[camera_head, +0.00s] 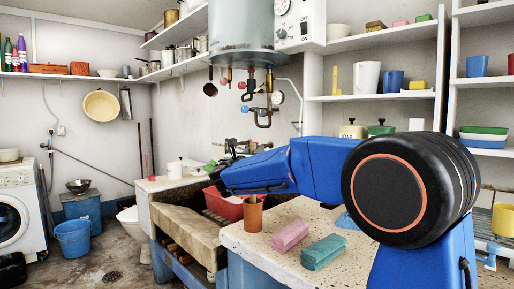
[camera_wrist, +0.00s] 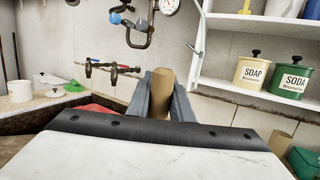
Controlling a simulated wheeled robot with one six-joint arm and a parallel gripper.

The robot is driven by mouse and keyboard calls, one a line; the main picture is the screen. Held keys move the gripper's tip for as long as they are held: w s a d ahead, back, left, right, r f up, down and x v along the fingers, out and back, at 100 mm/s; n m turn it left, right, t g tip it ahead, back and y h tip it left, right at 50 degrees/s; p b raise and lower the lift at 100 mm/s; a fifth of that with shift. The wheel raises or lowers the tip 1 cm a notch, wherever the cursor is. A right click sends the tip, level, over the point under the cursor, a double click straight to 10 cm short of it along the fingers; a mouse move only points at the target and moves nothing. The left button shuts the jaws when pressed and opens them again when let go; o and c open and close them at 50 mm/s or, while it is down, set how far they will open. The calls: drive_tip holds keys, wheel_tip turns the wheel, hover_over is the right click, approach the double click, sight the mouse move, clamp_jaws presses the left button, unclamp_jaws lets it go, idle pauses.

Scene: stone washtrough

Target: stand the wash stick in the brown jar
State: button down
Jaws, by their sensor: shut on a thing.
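The brown jar (camera_head: 254,216) stands upright on the speckled counter near its left end in the head view. A thin brown piece shows at its mouth; I cannot tell whether this belongs to the wash stick. In the wrist view my gripper (camera_wrist: 161,95) is shut on a flat tan wooden piece with a rounded end, which looks like the wash stick (camera_wrist: 162,84). Most of its length is hidden. In the head view my blue arm passes above and behind the jar, and my fingertips are not clear there.
A pink block (camera_head: 290,236) and a teal block (camera_head: 323,252) lie on the counter (camera_head: 285,212) right of the jar. A red basin (camera_head: 222,205) sits in the stone trough (camera_head: 185,225). Taps and pipes (camera_head: 262,100) hang behind. Soap (camera_wrist: 252,72) and soda (camera_wrist: 290,78) canisters stand on a shelf.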

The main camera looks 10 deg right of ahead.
drive_tip(key=shift+f, duration=0.1)
drive_tip(key=c, duration=1.5)
unclamp_jaws()
drive_tip(key=v, duration=1.7)
drive_tip(key=shift+s, duration=0.2)
